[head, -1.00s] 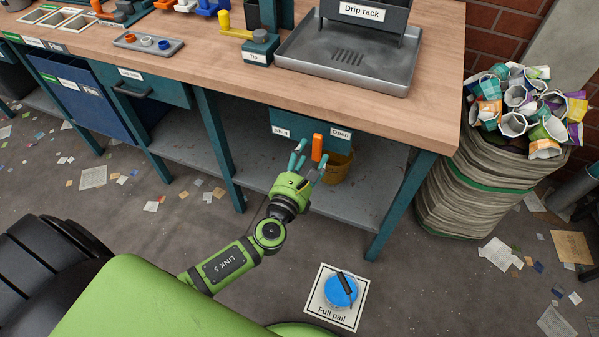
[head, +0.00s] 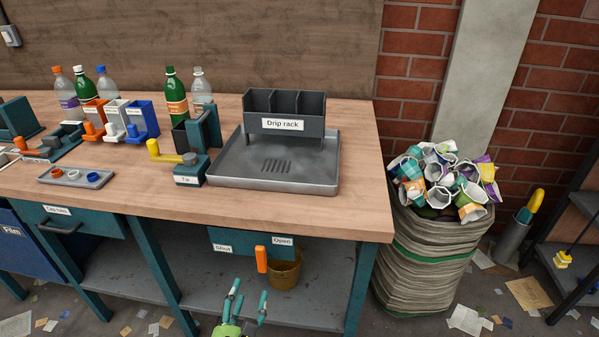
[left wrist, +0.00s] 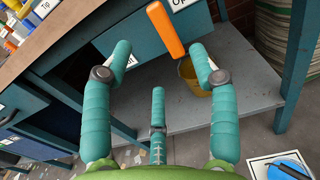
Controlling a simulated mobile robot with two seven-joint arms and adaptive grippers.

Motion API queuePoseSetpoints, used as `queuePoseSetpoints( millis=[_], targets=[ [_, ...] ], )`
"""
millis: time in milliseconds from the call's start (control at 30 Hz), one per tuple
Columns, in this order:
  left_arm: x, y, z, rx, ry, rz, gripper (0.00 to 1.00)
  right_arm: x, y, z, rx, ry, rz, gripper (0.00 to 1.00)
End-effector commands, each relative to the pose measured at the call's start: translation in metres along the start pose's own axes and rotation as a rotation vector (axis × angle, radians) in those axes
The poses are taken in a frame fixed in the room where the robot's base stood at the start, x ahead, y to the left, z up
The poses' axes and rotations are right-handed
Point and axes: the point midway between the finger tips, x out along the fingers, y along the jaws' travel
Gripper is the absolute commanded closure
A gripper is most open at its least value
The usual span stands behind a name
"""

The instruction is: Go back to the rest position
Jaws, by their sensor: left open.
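My left gripper (head: 247,308) is at the bottom of the head view, with its teal fingers pointing up toward the bench's lower shelf. Its fingers are spread and empty in the left wrist view (left wrist: 160,75). An orange handle (head: 261,259) hangs under the bench between the labels Shut and Open. In the left wrist view the handle (left wrist: 166,30) is beyond the fingertips and apart from them. A yellow-brown pail (head: 284,273) stands on the shelf beside the handle. My right gripper is in neither view.
The workbench (head: 350,215) carries a drip rack (head: 285,122) on a grey tray, a yellow lever, bottles and a cap tray (head: 75,178). A sack full of crushed cartons (head: 430,250) stands right of the bench. Paper scraps litter the floor.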

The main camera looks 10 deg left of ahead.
Motion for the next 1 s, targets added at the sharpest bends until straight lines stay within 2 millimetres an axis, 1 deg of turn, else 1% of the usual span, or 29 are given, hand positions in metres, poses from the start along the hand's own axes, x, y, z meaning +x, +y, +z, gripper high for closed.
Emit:
queuePoseSetpoints(
  millis=[67,167,267,300,367,400,467,500,567,600,633,667,700,767,800,900,1000],
  targets=[
    [0.0,0.002,-0.005,-0.018,0.017,0.004,0.41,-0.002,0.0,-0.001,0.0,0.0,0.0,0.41],
    [-0.001,0.009,-0.032,-0.115,0.104,0.029,0.41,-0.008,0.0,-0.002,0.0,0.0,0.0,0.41],
    [-0.012,0.023,-0.085,-0.324,0.266,0.1,0.41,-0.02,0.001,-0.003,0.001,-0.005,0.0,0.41],
    [-0.02,0.03,-0.112,-0.435,0.343,0.149,0.41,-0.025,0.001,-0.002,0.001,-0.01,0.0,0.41],
    [-0.04,0.039,-0.152,-0.619,0.456,0.245,0.41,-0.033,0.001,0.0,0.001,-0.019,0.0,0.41],
    [-0.055,0.045,-0.178,-0.746,0.523,0.323,0.41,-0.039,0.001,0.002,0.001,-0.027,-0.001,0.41],
    [-0.084,0.052,-0.214,-0.941,0.61,0.459,0.41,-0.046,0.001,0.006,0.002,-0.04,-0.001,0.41],
    [-0.105,0.055,-0.235,-1.074,0.657,0.562,0.41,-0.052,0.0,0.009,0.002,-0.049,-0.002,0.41],
    [-0.142,0.059,-0.264,-1.273,0.707,0.739,0.41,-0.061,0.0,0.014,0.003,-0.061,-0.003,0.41],
    [-0.168,0.06,-0.281,-1.405,0.723,0.87,0.41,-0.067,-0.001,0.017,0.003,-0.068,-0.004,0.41],
    [-0.188,0.06,-0.291,-1.5,0.725,0.972,0.41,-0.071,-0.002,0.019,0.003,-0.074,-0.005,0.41],
    [-0.207,0.059,-0.3,-1.593,0.719,1.077,0.41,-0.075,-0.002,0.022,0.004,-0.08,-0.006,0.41],
    [-0.233,0.058,-0.311,-1.707,0.697,1.217,0.41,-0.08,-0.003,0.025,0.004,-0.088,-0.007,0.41],
    [-0.269,0.054,-0.321,-1.857,0.639,1.419,0.41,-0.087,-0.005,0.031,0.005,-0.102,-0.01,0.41],
    [-0.29,0.052,-0.326,-1.937,0.589,1.541,0.41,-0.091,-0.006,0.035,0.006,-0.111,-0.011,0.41],
    [-0.331,0.046,-0.333,-2.082,0.45,1.787,0.41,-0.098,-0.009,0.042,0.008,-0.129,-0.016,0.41],
    [-0.354,0.043,-0.336,-2.155,0.344,1.93,0.41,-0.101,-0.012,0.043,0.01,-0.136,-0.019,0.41]
  ],
)
